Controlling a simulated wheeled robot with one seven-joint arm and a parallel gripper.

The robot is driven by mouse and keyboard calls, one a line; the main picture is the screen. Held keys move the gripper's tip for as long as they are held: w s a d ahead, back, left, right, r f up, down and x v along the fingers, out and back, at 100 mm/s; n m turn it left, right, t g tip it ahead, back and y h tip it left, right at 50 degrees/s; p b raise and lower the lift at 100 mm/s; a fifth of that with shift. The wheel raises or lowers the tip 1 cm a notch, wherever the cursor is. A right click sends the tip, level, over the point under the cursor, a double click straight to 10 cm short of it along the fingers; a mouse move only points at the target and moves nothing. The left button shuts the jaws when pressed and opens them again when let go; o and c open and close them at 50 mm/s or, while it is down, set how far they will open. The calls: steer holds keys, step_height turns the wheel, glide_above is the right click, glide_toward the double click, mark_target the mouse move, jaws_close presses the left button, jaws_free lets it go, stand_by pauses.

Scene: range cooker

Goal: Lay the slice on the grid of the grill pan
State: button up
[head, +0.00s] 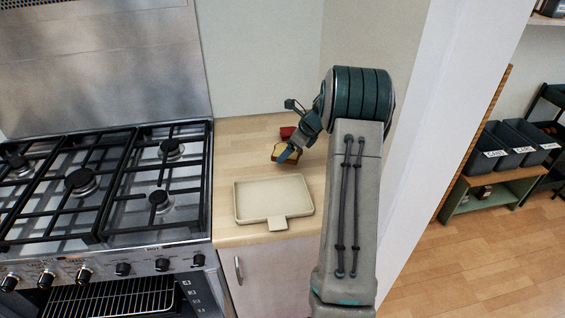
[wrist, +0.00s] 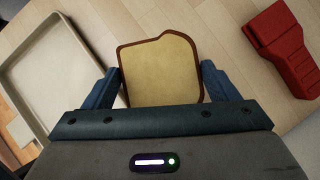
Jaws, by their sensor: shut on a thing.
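The slice (wrist: 160,70) is pale yellow bread with a brown crust, seen face-on between the two blue fingers in the wrist view. It also shows in the head view (head: 278,154), above the wooden counter near the wall. My gripper (wrist: 160,82) is shut on the slice by its side edges.
A beige tray (head: 243,214) with a front tab lies on the counter, between the slice and the counter's front edge. A red object (head: 287,132) lies beside the slice; it also shows in the wrist view (wrist: 283,45). The hob (head: 110,215) has black pan supports.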

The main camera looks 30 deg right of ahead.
mark_target(288, 167)
steer(key=shift+f+p, duration=0.3)
steer(key=shift+f, duration=1.95)
steer(key=shift+a, duration=0.1)
steer(key=o, duration=0.5)
steer(key=shift+f, duration=0.1)
steer(key=shift+o, duration=1)
